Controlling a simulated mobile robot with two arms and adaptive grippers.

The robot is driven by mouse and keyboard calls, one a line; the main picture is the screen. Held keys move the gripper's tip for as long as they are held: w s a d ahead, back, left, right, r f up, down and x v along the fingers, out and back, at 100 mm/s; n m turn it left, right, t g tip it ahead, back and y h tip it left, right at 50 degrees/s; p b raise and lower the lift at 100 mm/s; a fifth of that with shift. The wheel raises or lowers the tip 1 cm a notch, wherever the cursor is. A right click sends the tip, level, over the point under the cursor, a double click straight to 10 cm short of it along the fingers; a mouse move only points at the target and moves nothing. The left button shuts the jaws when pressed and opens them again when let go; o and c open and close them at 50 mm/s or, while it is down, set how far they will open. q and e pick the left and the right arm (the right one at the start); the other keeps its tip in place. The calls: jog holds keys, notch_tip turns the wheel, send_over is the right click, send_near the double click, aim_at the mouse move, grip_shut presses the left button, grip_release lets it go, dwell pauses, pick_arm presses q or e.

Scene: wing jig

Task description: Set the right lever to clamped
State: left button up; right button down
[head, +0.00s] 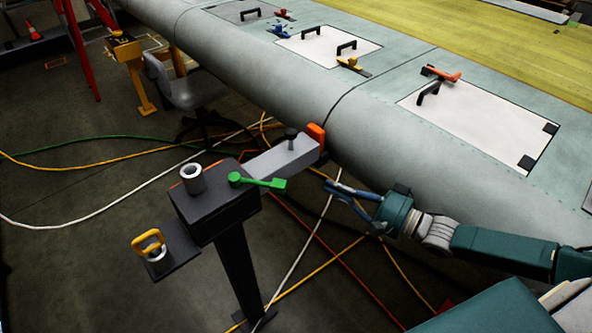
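A green lever (257,182) sits on the dark jig stand (218,203). Its handle points right and lies roughly flat, beside a grey arm (285,157) with an orange pad (316,136) at its end, close to the wing edge. An orange-red lever (441,74) lies on the wing at the right panel. My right gripper (328,187) is in the air to the right of the green lever, apart from it, with its blue fingers pointing left. Nothing shows between its fingers, but their gap is unclear. My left gripper is not in view.
The grey-green wing (390,130) runs along the back, with white panels and black handles. A yellow-ringed pin (149,242) stands on the stand's side plate. Cables (310,235) lie on the floor. A chair (190,88) and yellow stand (135,70) are at the upper left.

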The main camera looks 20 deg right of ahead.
jog(key=shift+m+y, duration=0.4)
jog(key=shift+y, duration=0.2)
jog(key=r, duration=0.1)
jog(key=a+r, duration=0.1)
jog(key=r, duration=0.1)
jog(key=shift+s+a+r, duration=0.2)
jog(key=shift+s+r, duration=0.2)
jog(key=shift+w, duration=0.1)
jog(key=p+x, duration=0.2)
jog(key=x, duration=0.8)
jog(key=s+a+p, duration=0.2)
jog(key=s, duration=0.1)
jog(key=shift+s+a+p, duration=0.1)
jog(key=shift+s+p, duration=0.15)
jog(key=shift+p, duration=0.1)
jog(key=shift+f, duration=0.1)
